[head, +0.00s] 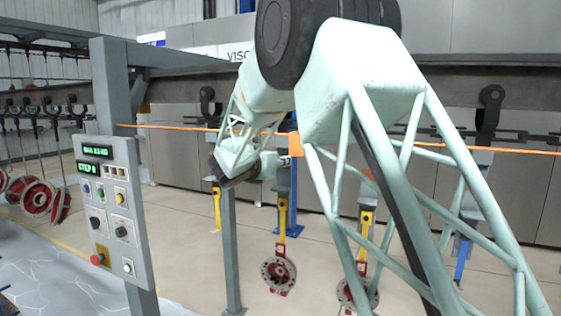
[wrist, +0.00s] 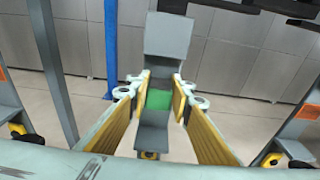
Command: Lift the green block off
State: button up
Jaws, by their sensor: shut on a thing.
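The green block (wrist: 158,99) shows in the wrist view between the two yellow-padded fingers of my gripper (wrist: 160,92). The gripper is shut on it. A grey hanger plate (wrist: 167,38) stands right behind and above the block, and a grey part (wrist: 152,138) shows below it. I cannot tell whether the block touches the grey parts. In the head view my arm's end reaches the hanger line near the middle; the block and fingertips cannot be made out there.
Yellow hooks hang in a row; one (head: 282,215) carries a red-and-grey flanged part (head: 278,273), and another flanged part (head: 358,292) hangs behind my arm. A hook (head: 217,210) hangs empty. A control box (head: 112,205) and grey post stand at left. A blue post (wrist: 110,45) stands behind.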

jog(key=shift+f+b, duration=2.55)
jog(key=shift+f, duration=0.85)
jog(key=shift+s+a, duration=0.15)
jog(key=shift+s, duration=0.25)
jog(key=shift+f+b+v, duration=0.2)
jog(key=shift+b+v, duration=0.3)
jog(key=shift+v, duration=0.8)
jog(key=shift+f+b+v, duration=0.2)
jog(key=shift+b+v, duration=0.3)
jog(key=shift+v, duration=0.8)
jog(key=shift+s+a, duration=0.1)
jog(key=shift+s, duration=0.25)
jog(key=f+b+v, duration=0.1)
jog(key=v, duration=0.5)
jog(key=shift+s+b, duration=0.35)
jog(key=shift+s, duration=0.05)
